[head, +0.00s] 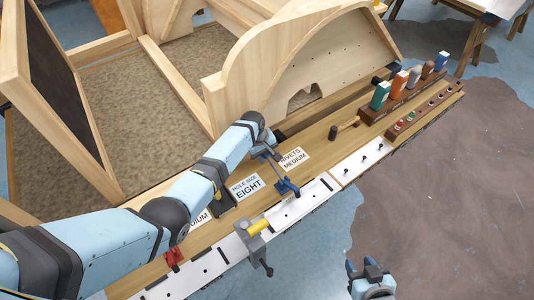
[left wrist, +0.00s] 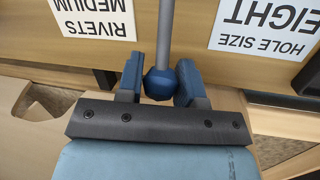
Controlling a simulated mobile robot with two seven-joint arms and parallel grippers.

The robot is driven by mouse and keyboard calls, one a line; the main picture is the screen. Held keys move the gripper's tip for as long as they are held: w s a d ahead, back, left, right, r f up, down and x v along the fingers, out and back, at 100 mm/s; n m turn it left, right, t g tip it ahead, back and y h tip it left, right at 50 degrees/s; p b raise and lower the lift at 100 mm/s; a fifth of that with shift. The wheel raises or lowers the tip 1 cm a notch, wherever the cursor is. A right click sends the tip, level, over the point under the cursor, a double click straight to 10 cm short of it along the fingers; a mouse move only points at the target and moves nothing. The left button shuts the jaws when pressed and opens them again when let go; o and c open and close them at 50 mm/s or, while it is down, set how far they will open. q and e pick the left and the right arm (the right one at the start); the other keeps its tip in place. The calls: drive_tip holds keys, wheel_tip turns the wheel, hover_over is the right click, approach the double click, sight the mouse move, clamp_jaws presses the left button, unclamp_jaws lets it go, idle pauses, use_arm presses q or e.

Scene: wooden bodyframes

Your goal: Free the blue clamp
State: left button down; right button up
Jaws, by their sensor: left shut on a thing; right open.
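The blue clamp (head: 287,187) sits at the front edge of the wooden bench, beside the white strip with dark slots. Its grey rod rises toward my left gripper (head: 266,152). In the left wrist view, the fingers of my left gripper (left wrist: 160,82) are shut on the blue ball end (left wrist: 158,84) of that grey rod (left wrist: 165,35). The far end of the rod is out of that view. My right gripper (head: 368,268) is open and empty at the bottom of the head view, apart from the bench and over the floor.
A clamp with a yellow part (head: 258,228) and a red clamp (head: 173,257) are along the same edge. Labels reading "HOLE SIZE EIGHT" (head: 246,187) and "RIVETS MEDIUM" (head: 294,158) lie nearby. A hammer (head: 343,127) and bottle rack (head: 409,92) stand right. A wooden arch frame (head: 235,85) rises behind.

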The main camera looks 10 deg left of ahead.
use_arm(q)
drive_tip(key=shift+a+f, duration=0.2)
drive_tip(key=shift+f, duration=0.35)
drive_tip(key=c, duration=0.8)
unclamp_jaws()
drive_tip(key=shift+r, duration=0.1)
drive_tip(key=shift+d+r, duration=0.1)
drive_tip(key=shift+r, duration=0.5)
drive_tip(key=d+v, duration=0.1)
drive_tip(key=v, duration=0.5)
drive_tip(key=d+v, duration=0.2)
drive_tip(key=v, duration=0.4)
drive_tip(key=d+r+v, duration=0.1)
drive_tip(key=v, duration=0.5)
drive_tip(key=shift+w+d+r, duration=0.1)
drive_tip(key=shift+w+r, duration=0.05)
